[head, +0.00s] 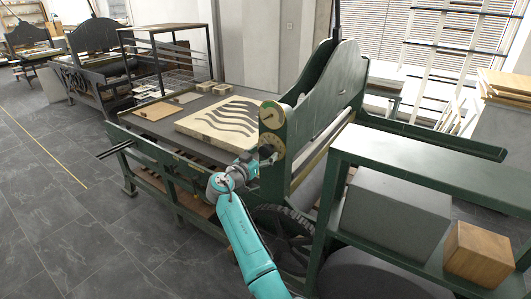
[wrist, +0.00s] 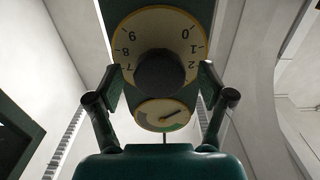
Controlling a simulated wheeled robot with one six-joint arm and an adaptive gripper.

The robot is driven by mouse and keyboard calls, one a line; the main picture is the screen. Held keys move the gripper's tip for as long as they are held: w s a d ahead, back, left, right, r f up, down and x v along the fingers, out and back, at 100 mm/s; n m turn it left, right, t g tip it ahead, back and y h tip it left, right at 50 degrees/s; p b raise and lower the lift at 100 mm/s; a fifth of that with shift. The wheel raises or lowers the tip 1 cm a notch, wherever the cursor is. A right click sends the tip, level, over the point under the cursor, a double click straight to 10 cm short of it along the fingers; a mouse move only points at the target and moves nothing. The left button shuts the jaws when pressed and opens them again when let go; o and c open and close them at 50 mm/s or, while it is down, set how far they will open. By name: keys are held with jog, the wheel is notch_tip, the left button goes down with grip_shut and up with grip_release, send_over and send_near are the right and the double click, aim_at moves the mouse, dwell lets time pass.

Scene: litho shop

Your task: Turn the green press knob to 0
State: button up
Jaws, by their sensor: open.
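The press knob (wrist: 165,73) looks dark, nearly black, and sits at the centre of a cream dial (wrist: 151,24) with digits that appear upside down in the wrist view. No pointer mark on the knob is clear, so its setting cannot be told. The 0 (wrist: 185,33) is at upper right of the dial. In the head view, the dial (head: 272,145) is on the green press's side and partly hidden by my gripper (head: 262,157). In the wrist view, my gripper (wrist: 160,74) is open, with one finger on each side of the knob; contact cannot be told.
A small gauge (head: 272,114) with a needle is above the dial. The press bed holds a patterned stone (head: 222,121). A green shelf (head: 440,165) with a grey block (head: 392,214) and wooden box (head: 479,253) stands close at right. The floor at left (head: 60,215) is clear.

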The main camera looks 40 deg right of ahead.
jog(key=shift+x, duration=0.8)
jog(key=shift+c, duration=0.2)
jog(key=c, duration=1.1)
